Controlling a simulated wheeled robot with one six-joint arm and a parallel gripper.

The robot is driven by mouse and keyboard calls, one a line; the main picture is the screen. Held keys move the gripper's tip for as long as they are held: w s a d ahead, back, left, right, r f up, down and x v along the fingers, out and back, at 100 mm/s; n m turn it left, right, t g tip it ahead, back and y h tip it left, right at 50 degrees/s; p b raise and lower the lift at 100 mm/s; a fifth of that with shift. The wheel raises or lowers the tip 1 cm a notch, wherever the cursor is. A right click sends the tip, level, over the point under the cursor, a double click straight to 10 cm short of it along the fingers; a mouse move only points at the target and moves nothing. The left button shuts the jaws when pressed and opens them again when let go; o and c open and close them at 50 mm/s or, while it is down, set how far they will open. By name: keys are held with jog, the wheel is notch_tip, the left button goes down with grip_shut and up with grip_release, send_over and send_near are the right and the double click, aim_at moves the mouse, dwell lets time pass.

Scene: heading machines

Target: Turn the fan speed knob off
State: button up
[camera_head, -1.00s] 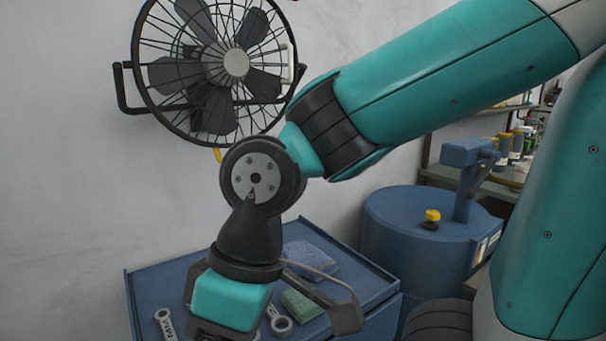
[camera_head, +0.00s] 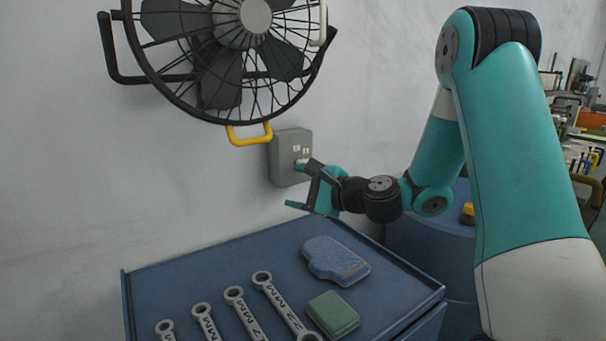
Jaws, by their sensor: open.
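A grey control box (camera_head: 291,157) is fixed on the wall below the fan. One finger is close to the knob and the other is below the box. I cannot tell whether a finger touches the knob.
A blue cabinet top (camera_head: 230,262) stands below, holding several wrenches (camera_head: 242,312), a blue cloth-like item (camera_head: 335,260) and a green sponge (camera_head: 333,313). A yellow handle (camera_head: 249,135) hangs under the fan. A blue drum (camera_head: 425,246) stands behind my arm.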

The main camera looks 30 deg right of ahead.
jog(key=d+f+m+t+h, duration=0.3)
jog(key=d+m+h, duration=0.3)
jog(key=d+m, duration=0.45)
jog(key=shift+n, duration=0.75)
jog(key=w+p, duration=1.2)
jog(key=p, duration=0.1)
jog(key=w+d+p, duration=0.1)
jog(key=w+p, duration=0.4)
jog(key=p, duration=0.1)
jog(key=shift+w+r+p, duration=0.2)
jog(key=shift+w+p, duration=0.1)
jog(key=shift+w, duration=0.1)
jog(key=c, duration=0.9)
